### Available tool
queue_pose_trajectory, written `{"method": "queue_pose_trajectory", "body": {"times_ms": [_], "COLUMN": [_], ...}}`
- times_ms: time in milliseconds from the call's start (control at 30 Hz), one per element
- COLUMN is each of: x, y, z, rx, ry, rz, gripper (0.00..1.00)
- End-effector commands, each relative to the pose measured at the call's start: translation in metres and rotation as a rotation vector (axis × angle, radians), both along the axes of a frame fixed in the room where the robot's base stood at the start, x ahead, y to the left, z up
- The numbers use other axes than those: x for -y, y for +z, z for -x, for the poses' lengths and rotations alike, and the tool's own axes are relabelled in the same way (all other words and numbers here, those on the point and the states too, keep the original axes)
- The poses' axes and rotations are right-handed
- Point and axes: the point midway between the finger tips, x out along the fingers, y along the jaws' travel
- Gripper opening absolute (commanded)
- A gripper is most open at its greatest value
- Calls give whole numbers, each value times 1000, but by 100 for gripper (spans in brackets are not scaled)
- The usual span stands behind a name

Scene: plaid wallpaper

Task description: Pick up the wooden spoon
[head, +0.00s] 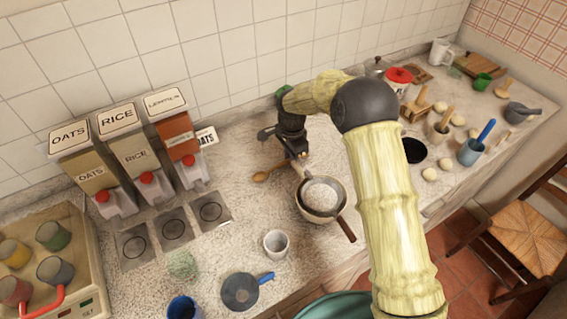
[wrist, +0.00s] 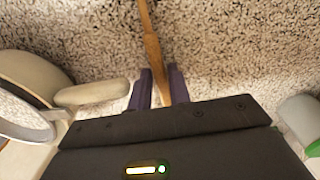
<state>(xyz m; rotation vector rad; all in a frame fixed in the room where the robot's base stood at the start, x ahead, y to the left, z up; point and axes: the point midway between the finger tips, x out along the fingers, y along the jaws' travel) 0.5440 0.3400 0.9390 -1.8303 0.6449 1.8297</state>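The wooden spoon (head: 261,177) lies on the speckled counter at the back, its bowl to the left and its handle running right towards my gripper (head: 297,157). In the wrist view the spoon's handle (wrist: 152,45) runs down from the top edge to between the two dark purple fingers of my gripper (wrist: 159,78). The fingers stand close together, one on each side of the handle. I cannot tell whether both press on it. The handle's end is hidden by the gripper body.
A strainer and pan (head: 322,196) stand close to the right of the gripper. Cereal dispensers (head: 128,150) stand to the left, a white cup (head: 277,244) in front. Tiled wall lies behind.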

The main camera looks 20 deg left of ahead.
Motion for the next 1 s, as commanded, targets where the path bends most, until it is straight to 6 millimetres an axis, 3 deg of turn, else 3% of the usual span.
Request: {"method": "queue_pose_trajectory", "body": {"times_ms": [333,433,467,800,1000], "x": [1,1,1,0,0], "y": [0,0,0,3,25], "z": [0,0,0,-1,-1], "rx": [0,0,0,1,4], "ry": [-1,-1,-1,-2,-2], "rz": [0,0,0,-1,-2], "gripper": [19,1,0,0,0]}}
